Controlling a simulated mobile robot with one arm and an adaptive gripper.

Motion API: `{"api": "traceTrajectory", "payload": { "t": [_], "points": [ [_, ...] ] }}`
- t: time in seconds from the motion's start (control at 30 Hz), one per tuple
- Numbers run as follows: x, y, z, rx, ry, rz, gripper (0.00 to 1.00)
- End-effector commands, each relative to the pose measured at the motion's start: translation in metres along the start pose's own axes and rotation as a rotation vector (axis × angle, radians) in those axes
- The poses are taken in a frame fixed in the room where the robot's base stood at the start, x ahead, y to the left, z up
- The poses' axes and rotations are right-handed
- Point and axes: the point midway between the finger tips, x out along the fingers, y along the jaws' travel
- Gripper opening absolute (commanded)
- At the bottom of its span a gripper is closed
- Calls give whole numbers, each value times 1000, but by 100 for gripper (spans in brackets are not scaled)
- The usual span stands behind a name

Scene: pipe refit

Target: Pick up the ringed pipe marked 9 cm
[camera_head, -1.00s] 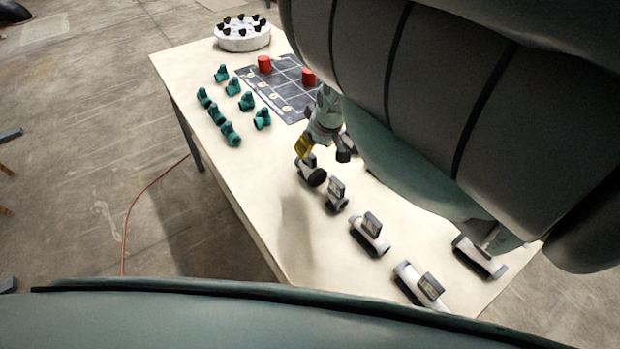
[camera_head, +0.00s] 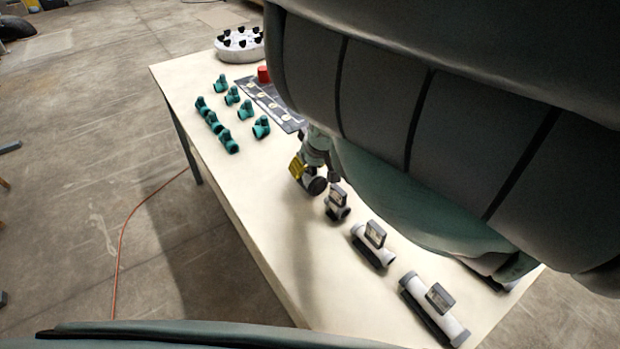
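Several white pipes with grey label tags lie in a row along the table. The one at the far end of the row (camera_head: 309,182) shows a round dark end or ring; the others are a short pipe (camera_head: 337,207), a longer pipe (camera_head: 374,246) and the longest pipe in front (camera_head: 434,307). The markings are too small to read, so I cannot tell which is 9 cm. My gripper (camera_head: 315,172), with a yellow part on its left, points down at the far-end pipe. My arm partly hides it, and I cannot tell whether it touches the pipe or how its fingers stand.
Several teal fittings (camera_head: 221,133) stand at the table's left. A dark gridded mat (camera_head: 262,97) with a red cylinder (camera_head: 263,75) and a white round holder (camera_head: 232,50) are behind. My arm hides the table's right side. The table's left front edge (camera_head: 262,250) is clear.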

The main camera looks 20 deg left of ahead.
Motion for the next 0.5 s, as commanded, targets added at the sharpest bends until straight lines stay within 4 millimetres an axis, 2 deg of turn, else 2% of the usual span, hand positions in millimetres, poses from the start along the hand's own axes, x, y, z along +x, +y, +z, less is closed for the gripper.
{"api": "traceTrajectory", "payload": {
  "t": [0.27, 0.3, 0.5],
  "points": [
    [2, 0, 0, -2, -1, 2, 50],
    [2, 0, 0, -2, -1, 2, 56],
    [2, 0, 0, -2, -1, 1, 35]
  ]
}}
